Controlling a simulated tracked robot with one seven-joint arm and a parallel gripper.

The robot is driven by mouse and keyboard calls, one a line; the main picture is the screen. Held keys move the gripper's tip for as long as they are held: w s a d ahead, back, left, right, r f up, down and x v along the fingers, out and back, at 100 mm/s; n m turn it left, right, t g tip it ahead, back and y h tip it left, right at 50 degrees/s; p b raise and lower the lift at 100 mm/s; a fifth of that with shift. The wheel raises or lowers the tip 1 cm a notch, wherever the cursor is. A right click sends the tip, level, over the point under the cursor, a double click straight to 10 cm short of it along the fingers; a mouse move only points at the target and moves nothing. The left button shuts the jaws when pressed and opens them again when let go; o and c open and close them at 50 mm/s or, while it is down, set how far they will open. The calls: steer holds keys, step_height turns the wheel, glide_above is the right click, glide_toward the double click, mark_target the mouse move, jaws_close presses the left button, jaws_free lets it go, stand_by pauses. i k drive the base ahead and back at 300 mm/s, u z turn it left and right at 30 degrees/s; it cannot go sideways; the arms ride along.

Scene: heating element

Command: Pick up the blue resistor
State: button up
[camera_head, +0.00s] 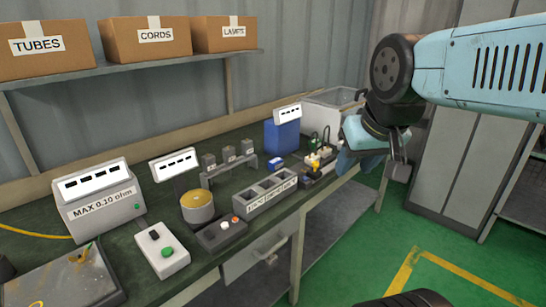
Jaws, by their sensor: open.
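A small blue block (276,163), which looks like the blue resistor, lies on the dark workbench (130,238) in front of a larger blue box (282,136) with a white display. It is apart from my gripper and nothing covers it. My gripper (358,163) hangs at the bench's right end, to the right of the block, with its fingers pointing down. It is open, and no object shows in it. Its fingers are small and partly hidden by the wrist.
A socket strip with plugs (317,165) lies between block and gripper. Boxes fill the shelf (130,66) above.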

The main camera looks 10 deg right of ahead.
mark_target(276, 163)
steer(key=u, duration=0.3)
steer(key=i, duration=0.75)
steer(key=u, duration=0.65)
steer(key=k, duration=0.9)
steer(key=u, duration=0.15)
steer(key=i, duration=0.9)
steer(key=z, duration=0.05)
